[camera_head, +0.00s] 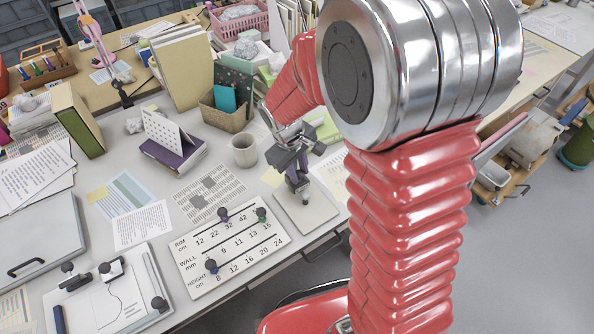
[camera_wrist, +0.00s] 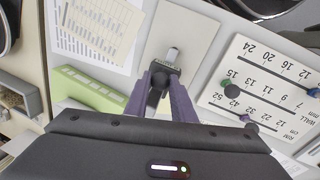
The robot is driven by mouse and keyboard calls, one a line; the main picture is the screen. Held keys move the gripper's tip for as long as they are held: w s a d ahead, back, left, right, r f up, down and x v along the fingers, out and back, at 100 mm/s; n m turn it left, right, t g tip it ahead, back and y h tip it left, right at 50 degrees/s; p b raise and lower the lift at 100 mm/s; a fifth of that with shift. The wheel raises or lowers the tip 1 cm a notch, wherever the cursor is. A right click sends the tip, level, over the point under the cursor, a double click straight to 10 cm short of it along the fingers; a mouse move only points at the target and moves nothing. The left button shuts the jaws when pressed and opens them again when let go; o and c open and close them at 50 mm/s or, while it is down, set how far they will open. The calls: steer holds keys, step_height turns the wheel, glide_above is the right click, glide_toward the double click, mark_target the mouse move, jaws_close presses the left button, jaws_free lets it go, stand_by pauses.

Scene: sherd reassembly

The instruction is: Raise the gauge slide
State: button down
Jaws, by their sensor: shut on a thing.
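The gauge has a flat pale base plate (camera_head: 318,219) near the front edge of the table, with a short metal post (camera_wrist: 173,54) standing on it. A dark block, the gauge slide (camera_wrist: 160,74), sits around or against the post. My gripper (camera_head: 297,181) points down over the plate. In the wrist view, my gripper (camera_wrist: 160,91) has its purple-grey fingers shut on the dark slide. The fingers partly hide the slide, and its height on the post is hard to tell.
A white board (camera_head: 235,245) marked RIM, WALL and HEIGHT, with several knobs, lies beside the plate. A grey mug (camera_head: 244,151) and a basket (camera_head: 224,112) stand behind. A drawing board (camera_head: 108,296) with dark fittings lies at the front left. Printed sheets cover much of the table.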

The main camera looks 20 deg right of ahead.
steer(key=shift+a+r, duration=0.1)
steer(key=shift+r, duration=2.45)
steer(key=c, duration=1.5)
jaws_free()
steer(key=r, duration=0.4)
steer(key=a+r, duration=0.1)
steer(key=r, duration=0.4)
steer(key=s+a+r, duration=0.1)
steer(key=r, duration=0.3)
steer(key=shift+s+a+r, duration=0.1)
steer(key=shift+r, duration=0.1)
